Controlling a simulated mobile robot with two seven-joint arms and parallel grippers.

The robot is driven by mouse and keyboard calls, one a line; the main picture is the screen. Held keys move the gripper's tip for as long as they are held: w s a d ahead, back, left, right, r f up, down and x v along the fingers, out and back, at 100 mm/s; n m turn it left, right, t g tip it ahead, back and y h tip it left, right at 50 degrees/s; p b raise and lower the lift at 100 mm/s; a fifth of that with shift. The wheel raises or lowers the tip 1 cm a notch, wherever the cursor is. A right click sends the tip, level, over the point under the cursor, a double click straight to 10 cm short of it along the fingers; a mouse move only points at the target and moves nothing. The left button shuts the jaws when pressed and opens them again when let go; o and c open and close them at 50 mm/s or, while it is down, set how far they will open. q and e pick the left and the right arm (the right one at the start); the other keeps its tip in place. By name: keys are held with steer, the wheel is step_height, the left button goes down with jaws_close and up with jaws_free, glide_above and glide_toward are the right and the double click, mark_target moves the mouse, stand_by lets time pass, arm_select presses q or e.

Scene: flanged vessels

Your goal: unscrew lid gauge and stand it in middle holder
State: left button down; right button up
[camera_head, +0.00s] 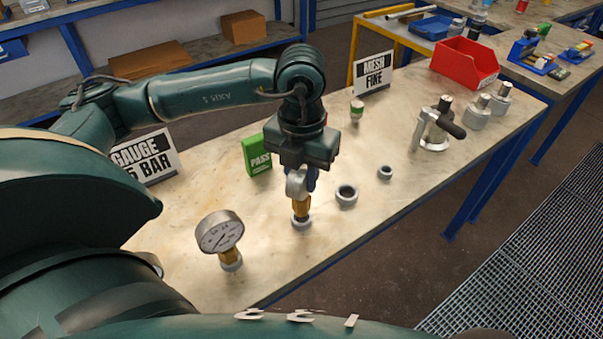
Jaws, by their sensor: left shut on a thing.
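My left gripper (299,190) points down over the middle of the table and is shut on a brass-stemmed fitting (301,208). Its upper part is mostly hidden by the gripper, so I cannot tell whether it is a gauge. The brass lower end is at a grey ring holder (302,223); whether it is fully seated I cannot tell. A round dial gauge (220,232) with a brass stem stands upright in another grey ring (231,263), nearer me on the left.
A metal vessel with a black handle (436,130) stands at the right, beside grey cylinders (477,112) and a red bin (464,63). The table's front right is clear.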

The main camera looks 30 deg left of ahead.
arm_select(q)
steer(key=shift+f, duration=0.1)
steer(key=shift+f+b, duration=0.3)
steer(key=shift+b, duration=0.05)
steer(key=shift+f+b, duration=0.95)
steer(key=shift+f, duration=0.05)
steer(key=c, duration=1.1)
jaws_free()
